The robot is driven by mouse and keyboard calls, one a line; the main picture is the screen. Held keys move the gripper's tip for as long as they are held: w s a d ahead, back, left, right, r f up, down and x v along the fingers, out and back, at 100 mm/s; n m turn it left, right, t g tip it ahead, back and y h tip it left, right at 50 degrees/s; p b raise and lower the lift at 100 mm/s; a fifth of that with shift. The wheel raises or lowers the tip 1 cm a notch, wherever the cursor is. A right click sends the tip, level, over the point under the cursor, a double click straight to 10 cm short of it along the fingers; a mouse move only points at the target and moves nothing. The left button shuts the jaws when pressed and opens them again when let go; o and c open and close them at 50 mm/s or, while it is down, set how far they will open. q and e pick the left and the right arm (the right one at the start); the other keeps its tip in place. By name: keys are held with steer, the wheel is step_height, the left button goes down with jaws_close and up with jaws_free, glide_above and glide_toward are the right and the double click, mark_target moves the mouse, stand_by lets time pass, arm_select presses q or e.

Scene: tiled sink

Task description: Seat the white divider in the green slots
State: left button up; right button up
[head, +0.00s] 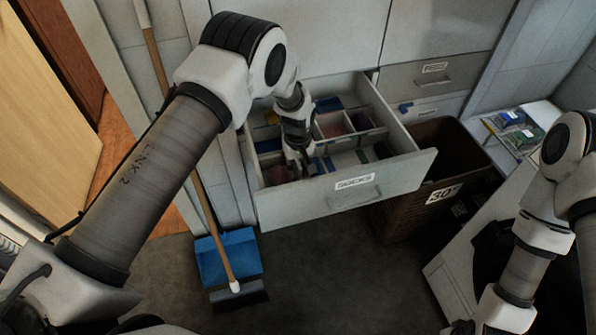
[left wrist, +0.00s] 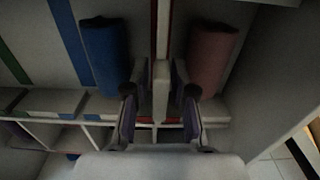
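The white divider (left wrist: 161,92) stands on edge in the open drawer, in the middle of the left wrist view, with a red strip (left wrist: 171,18) alongside its far part. My left gripper (left wrist: 160,75) is open, one finger on each side of the divider, with narrow dark gaps between. In the head view my left gripper (head: 298,165) reaches down inside the drawer and hides the divider there. A green strip (left wrist: 12,60) and a blue strip (left wrist: 70,42) mark the drawer floor to the left. My right gripper (head: 463,326) is low at the bottom edge, its fingers unclear.
The drawer labelled socks (head: 355,195) holds other partitions and rolled cloths. A blue roll (left wrist: 105,55) and a pink roll (left wrist: 212,58) lie either side of the divider. A brown bin (head: 405,220) stands right of the drawer; a blue dustpan (head: 228,256) is below left.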

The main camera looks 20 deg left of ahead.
arm_select(q)
steer(key=shift+f, duration=0.2)
steer(key=shift+r, duration=0.1)
jaws_close()
